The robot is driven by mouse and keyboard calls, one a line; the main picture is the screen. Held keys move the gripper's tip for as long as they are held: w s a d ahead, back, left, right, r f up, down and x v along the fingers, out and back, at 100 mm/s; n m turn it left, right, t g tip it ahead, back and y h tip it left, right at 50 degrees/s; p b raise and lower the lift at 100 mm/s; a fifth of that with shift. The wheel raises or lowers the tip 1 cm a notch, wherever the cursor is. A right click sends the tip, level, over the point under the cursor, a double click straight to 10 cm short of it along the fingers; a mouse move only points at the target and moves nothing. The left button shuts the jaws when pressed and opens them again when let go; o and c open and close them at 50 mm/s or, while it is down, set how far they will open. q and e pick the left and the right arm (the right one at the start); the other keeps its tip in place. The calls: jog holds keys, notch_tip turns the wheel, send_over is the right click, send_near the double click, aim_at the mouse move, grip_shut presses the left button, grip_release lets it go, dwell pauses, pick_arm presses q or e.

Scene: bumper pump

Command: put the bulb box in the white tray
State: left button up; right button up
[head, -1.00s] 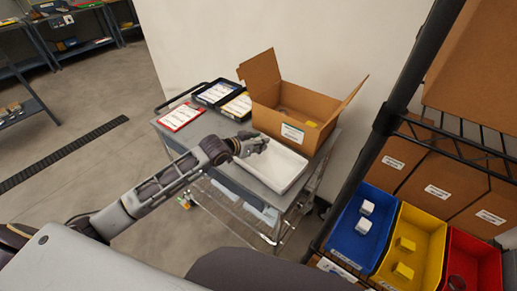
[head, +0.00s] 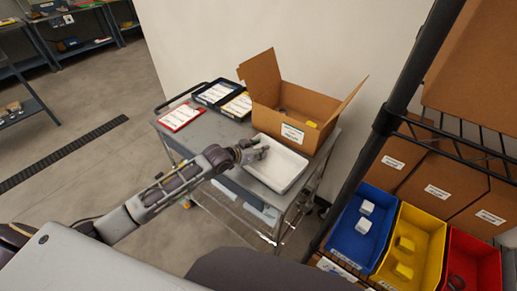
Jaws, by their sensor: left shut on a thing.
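The white tray (head: 291,184) lies on top of the grey cart, in front of the open cardboard box. My left gripper (head: 260,153) is over the tray's left rear part, close to its floor. It is shut on a small pale thing, taken to be the bulb box, which the fingers mostly hide. I cannot tell whether that thing touches the tray. My right gripper is not in view.
The cardboard box (head: 283,99) stands behind the tray on the cart (head: 205,131). Dark trays and a red-edged sheet (head: 181,116) lie to the left. A black rack with blue (head: 346,243), yellow (head: 388,270) and red bins stands at the right.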

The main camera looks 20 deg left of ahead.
pick_arm(q)
jog(key=o, duration=1)
jog(key=shift+r, duration=0.15)
jog(key=v, duration=1.2)
dwell(0.6)
